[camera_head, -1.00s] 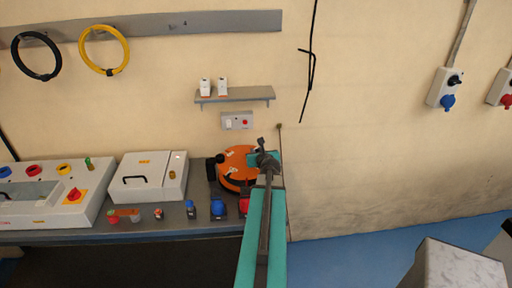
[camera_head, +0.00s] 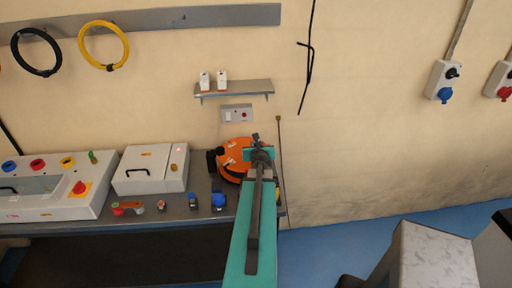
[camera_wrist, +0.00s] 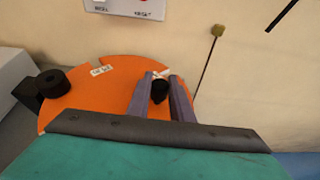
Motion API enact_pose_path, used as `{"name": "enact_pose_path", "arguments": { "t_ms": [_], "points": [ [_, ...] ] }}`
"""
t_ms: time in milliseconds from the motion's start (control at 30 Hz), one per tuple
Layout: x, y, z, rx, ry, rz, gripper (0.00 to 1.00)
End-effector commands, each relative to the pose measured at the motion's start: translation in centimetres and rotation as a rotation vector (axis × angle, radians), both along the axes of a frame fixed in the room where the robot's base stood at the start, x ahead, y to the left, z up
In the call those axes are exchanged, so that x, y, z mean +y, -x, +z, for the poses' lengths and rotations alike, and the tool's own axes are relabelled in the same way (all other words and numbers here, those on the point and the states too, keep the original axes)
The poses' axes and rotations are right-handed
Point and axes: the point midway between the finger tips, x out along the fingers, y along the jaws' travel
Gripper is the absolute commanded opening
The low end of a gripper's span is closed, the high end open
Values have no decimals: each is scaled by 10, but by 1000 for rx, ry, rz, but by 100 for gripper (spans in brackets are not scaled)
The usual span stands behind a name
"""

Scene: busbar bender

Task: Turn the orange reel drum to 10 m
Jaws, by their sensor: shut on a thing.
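The orange reel drum (camera_head: 233,156) stands at the right end of the workbench, partly hidden behind my arm. In the wrist view the drum (camera_wrist: 100,100) fills the middle, with a black knob (camera_wrist: 52,83) at its left edge and a small white label near its top. My gripper (camera_wrist: 160,86) has its two grey fingers closed around a small black crank knob (camera_wrist: 160,92) on the drum's right side. In the head view my gripper (camera_head: 256,142) is over the drum's right edge. The marks on the drum are too small to read.
The workbench (camera_head: 160,210) carries a white box (camera_head: 150,170), a control panel (camera_head: 55,190) and several small plugs. A shelf (camera_head: 235,88) and a switch plate (camera_head: 236,113) are on the wall above. A thin cord hangs right of the drum. Blue floor is at the right.

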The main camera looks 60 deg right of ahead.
Motion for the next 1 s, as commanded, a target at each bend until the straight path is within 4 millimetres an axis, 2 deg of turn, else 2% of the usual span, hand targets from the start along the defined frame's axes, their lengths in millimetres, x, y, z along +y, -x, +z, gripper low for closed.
{"name": "enact_pose_path", "arguments": {
  "t_ms": [67, 100, 200, 667, 1000],
  "points": [
    [0, 1, -1, 0, -4, 0, 0],
    [0, 1, -1, 0, -4, 0, 25],
    [-1, 2, -1, 0, -2, -2, 39],
    [2, 3, 1, 0, -1, -2, 39],
    [23, 7, 11, 0, -1, -1, 39]
  ]
}}
